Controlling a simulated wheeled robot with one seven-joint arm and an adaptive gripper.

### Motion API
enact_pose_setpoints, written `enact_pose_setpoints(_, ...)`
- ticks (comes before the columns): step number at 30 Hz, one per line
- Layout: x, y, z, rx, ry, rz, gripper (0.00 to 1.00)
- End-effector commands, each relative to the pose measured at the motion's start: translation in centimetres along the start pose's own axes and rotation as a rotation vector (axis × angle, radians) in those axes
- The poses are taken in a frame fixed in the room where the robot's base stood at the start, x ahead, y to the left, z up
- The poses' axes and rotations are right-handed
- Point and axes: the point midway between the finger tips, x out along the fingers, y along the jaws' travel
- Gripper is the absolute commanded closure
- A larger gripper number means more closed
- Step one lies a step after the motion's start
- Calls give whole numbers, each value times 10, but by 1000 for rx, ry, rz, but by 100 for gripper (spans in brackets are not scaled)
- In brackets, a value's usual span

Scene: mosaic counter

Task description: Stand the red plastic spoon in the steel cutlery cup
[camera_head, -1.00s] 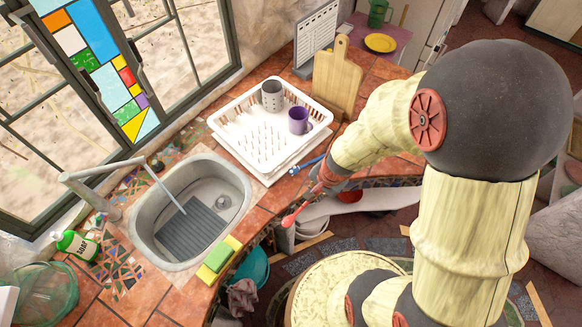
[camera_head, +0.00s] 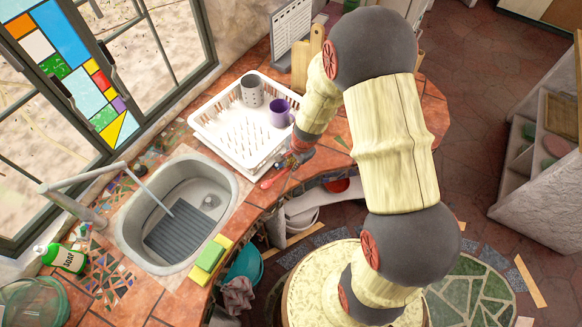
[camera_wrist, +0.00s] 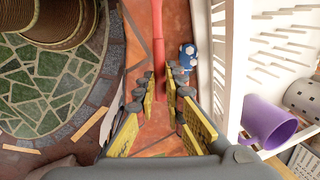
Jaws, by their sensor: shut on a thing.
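The red plastic spoon (camera_head: 269,182) is held in my gripper (camera_head: 291,160), its red end pointing down and left over the tiled counter's edge. In the wrist view the spoon (camera_wrist: 159,45) runs away from between my fingertips (camera_wrist: 160,84), which are closed in on its near end. The steel cutlery cup (camera_head: 251,90), grey with holes, stands upright at the back of the white dish rack (camera_head: 205,130). The cup shows at the right of the wrist view (camera_wrist: 305,97), apart from my gripper. Its inside is mostly hidden.
A purple mug (camera_head: 279,112) stands in the rack between my gripper and the cup. A blue-and-white object (camera_wrist: 187,54) lies beside the spoon, close to the rack's wall. The sink (camera_head: 180,212) and the green sponge (camera_head: 211,256) are to the left. Wooden boards (camera_head: 301,68) stand behind.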

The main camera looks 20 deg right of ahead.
Motion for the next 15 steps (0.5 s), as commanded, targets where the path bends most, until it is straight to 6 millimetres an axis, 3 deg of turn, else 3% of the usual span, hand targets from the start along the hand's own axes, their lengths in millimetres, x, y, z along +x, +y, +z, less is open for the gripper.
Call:
enact_pose_setpoints(3, 16, -7, -5, 0, 0, 0, 100)
enact_pose_setpoints(11, 31, -13, -10, 0, 0, 0, 100)
enact_pose_setpoints(15, 52, -8, -10, 0, 1, -1, 100)
